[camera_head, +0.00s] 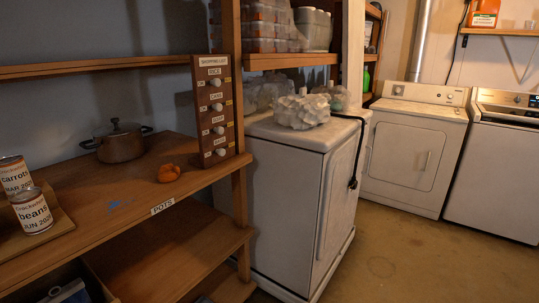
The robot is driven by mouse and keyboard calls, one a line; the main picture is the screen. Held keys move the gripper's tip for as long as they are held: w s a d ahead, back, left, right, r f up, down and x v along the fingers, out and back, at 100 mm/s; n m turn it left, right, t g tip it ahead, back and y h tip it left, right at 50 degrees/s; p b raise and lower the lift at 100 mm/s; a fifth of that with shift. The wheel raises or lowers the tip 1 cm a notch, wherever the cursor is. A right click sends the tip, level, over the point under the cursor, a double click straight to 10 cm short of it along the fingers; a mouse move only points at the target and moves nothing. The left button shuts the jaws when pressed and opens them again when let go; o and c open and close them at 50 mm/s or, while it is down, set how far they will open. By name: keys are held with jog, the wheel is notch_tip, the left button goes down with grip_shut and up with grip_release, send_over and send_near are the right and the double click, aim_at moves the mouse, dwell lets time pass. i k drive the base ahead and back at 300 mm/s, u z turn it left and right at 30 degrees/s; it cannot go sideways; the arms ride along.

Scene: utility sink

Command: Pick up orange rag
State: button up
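A small crumpled orange rag (169,173) lies on the wooden shelf (130,222) marked "POTS", near its right part. It sits to the right of and in front of a brown lidded pot (120,143). It lies to the left of the upright "SHOPPING LIST" board (217,112). Nothing covers the rag. My gripper does not show in this view.
Two cans, carrots (14,176) and beans (31,212), stand at the left on a wooden board. A white freezer (284,209) with wrapped bundles stands beside the shelf. A dryer (412,150) and washer are behind. Floor is clear at right.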

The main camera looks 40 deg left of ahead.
aim_at(167, 173)
jog(key=u, duration=0.25)
jog(key=i, duration=1.45)
jog(key=u, duration=1.2)
jog(key=i, duration=0.85)
jog(key=u, duration=1.4)
jog(key=i, duration=0.5)
jog(key=u, duration=0.3)
